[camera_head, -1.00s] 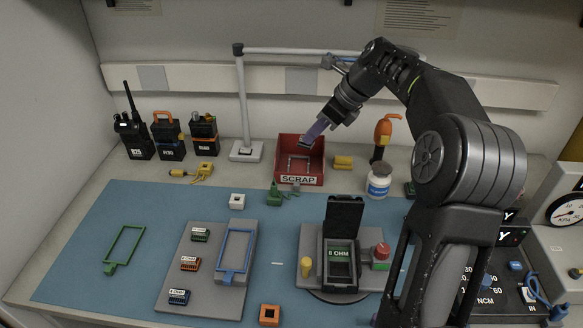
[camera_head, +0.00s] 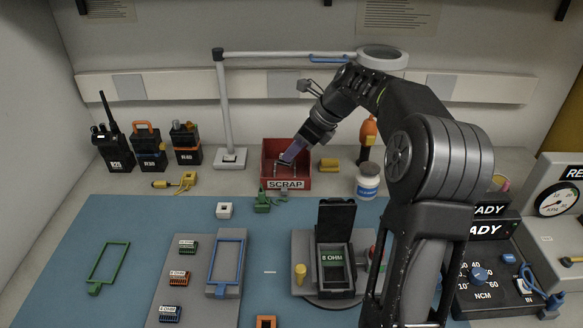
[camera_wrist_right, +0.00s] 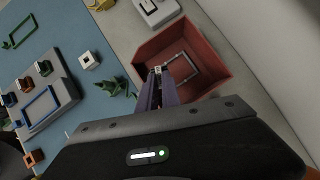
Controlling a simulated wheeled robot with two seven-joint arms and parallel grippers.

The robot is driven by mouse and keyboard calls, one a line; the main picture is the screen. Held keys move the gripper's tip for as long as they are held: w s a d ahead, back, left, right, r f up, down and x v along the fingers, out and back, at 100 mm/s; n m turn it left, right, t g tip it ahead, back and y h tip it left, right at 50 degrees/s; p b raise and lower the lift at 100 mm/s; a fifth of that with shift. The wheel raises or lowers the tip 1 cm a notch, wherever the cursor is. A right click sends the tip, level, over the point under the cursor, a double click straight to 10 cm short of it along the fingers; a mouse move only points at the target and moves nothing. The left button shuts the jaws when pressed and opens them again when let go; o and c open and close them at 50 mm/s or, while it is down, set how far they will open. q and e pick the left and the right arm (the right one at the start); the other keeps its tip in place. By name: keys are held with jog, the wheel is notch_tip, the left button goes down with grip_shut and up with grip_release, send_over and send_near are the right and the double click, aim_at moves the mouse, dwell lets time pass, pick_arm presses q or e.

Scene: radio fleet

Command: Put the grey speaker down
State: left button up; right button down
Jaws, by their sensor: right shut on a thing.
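My right gripper (camera_head: 290,157) reaches down into the red bin marked SCRAP (camera_head: 286,184). Its purple fingers are shut on a small light-grey piece, which I take for the grey speaker (camera_wrist_right: 157,71); the fingers hide most of it. A thin grey rectangular frame (camera_wrist_right: 183,70) lies in the bin, close beside the fingertips. I cannot tell whether the held piece touches the frame or the bin floor. My left gripper is in neither view.
A lamp stand (camera_head: 229,158) is left of the bin. A yellow part (camera_head: 328,165) and a white jar (camera_head: 367,182) are to its right. A green part (camera_head: 262,203) and a white block (camera_head: 224,210) sit in front, on the blue mat (camera_head: 130,222).

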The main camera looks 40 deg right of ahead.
jog(key=shift+f, duration=0.35)
jog(key=shift+f, duration=1.85)
jog(key=shift+b, duration=0.3)
jog(key=shift+f, duration=0.3)
jog(key=c, duration=1.8)
grip_release()
jog(key=shift+r, duration=0.15)
